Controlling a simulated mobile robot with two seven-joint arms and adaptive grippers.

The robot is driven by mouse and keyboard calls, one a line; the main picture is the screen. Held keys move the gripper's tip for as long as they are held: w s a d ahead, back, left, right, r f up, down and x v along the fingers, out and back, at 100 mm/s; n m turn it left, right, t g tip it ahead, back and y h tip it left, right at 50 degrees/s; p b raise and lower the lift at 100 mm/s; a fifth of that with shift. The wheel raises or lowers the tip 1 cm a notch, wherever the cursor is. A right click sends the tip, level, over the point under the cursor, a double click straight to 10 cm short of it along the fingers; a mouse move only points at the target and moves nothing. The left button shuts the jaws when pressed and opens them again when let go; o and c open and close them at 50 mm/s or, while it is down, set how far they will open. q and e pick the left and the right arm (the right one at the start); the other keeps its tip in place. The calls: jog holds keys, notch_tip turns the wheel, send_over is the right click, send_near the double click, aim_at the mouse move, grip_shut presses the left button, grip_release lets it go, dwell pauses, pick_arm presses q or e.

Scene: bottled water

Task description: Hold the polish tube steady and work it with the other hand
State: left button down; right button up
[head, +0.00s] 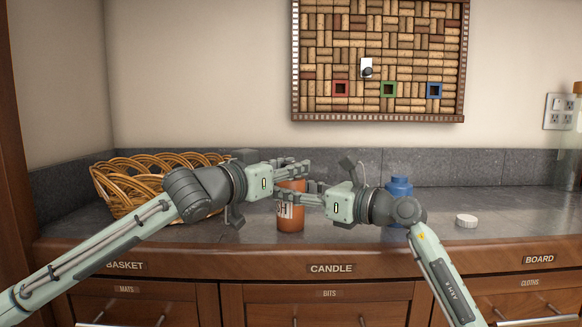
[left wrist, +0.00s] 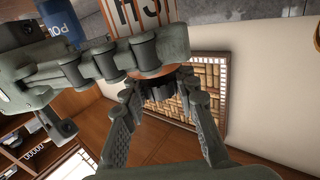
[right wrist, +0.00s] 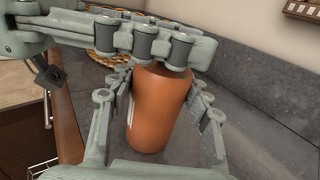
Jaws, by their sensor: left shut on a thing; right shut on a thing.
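The polish tube is an orange bottle (head: 291,223) with a white label, upright on the grey counter above the CANDLE label. It also shows in the right wrist view (right wrist: 158,112) and, with its lettering, in the left wrist view (left wrist: 125,12). My right gripper (head: 284,194) is shut on its body from the right. My left gripper (head: 303,168) is shut at its top, just above the right gripper. A dark ribbed cap (left wrist: 165,86) shows between the left fingers in the left wrist view. The exact finger contact is partly hidden.
A wicker basket (head: 128,184) stands at the left behind my left arm. A blue bottle (head: 399,187) stands behind my right wrist. A round white lid (head: 466,220) lies on the counter at the right. A cork board (head: 425,60) hangs on the wall.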

pick_arm(q)
jog(key=n+t+y, duration=0.1)
jog(key=y, duration=0.1)
jog(key=n+t+y, duration=0.1)
jog(key=n+y, duration=0.1)
jog(key=shift+s+d, duration=0.1)
jog(key=shift+d, duration=0.1)
pick_arm(e)
jog(key=shift+a, duration=0.1)
pick_arm(q)
jog(key=shift+a+n+t+y, duration=0.2)
jog(key=shift+n+t+y, duration=0.4)
jog(key=shift+n+y, duration=0.55)
jog(key=shift+a+y, duration=0.1)
jog(key=shift+y, duration=0.25)
jog(key=c, duration=1.1)
grip_release()
jog(key=shift+c, duration=0.2)
jog(key=v, duration=1.1)
jog(key=shift+s, duration=0.4)
jog(key=shift+f, duration=0.1)
